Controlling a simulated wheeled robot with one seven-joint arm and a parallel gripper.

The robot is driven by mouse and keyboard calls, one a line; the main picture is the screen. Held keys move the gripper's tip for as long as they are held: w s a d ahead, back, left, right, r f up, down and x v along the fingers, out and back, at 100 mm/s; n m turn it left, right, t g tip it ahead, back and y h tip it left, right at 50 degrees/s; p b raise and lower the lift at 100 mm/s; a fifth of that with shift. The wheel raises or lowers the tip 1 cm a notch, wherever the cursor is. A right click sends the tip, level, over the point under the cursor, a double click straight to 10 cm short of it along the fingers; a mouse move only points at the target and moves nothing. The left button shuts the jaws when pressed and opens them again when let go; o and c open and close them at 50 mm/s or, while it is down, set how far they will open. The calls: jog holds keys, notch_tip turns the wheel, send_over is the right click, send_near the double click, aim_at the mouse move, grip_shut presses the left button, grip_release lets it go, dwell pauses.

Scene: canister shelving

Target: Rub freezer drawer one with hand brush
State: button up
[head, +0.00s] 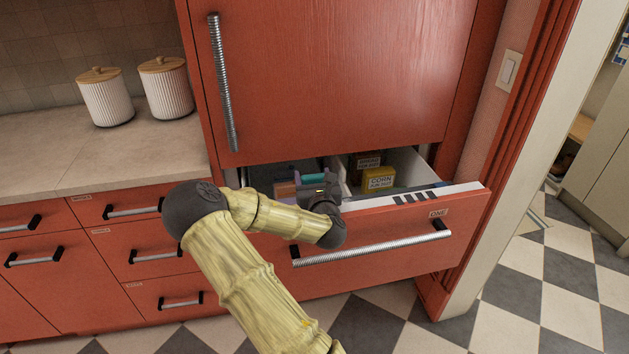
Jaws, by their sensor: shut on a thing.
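The freezer drawer labelled ONE (390,239) is red with a long metal bar handle and is pulled open below the tall red freezer door. My gripper (318,184) is over the left part of the open drawer, past its front panel. It is shut on what appears to be the hand brush (304,178), a small purple piece beside the fingers. Most of the brush is hidden by my gripper, and I cannot tell whether it touches the drawer.
Inside the drawer are a yellow corn package (379,181), a brown package (366,162) and orange and teal packages to the left. Two white ribbed canisters (107,98) stand on the counter (60,160). A door frame (512,160) is close on the right.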

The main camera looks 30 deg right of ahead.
jog(key=shift+x, duration=1.2)
jog(key=shift+r, duration=0.1)
jog(key=shift+d, duration=0.1)
jog(key=shift+s+d+r, duration=0.15)
jog(key=shift+s+d, duration=0.15)
jog(key=shift+d, duration=0.45)
jog(key=shift+s, duration=0.1)
jog(key=shift+s+a, duration=0.1)
jog(key=shift+s, duration=0.6)
jog(key=shift+v, duration=1.05)
jog(key=shift+a, duration=0.1)
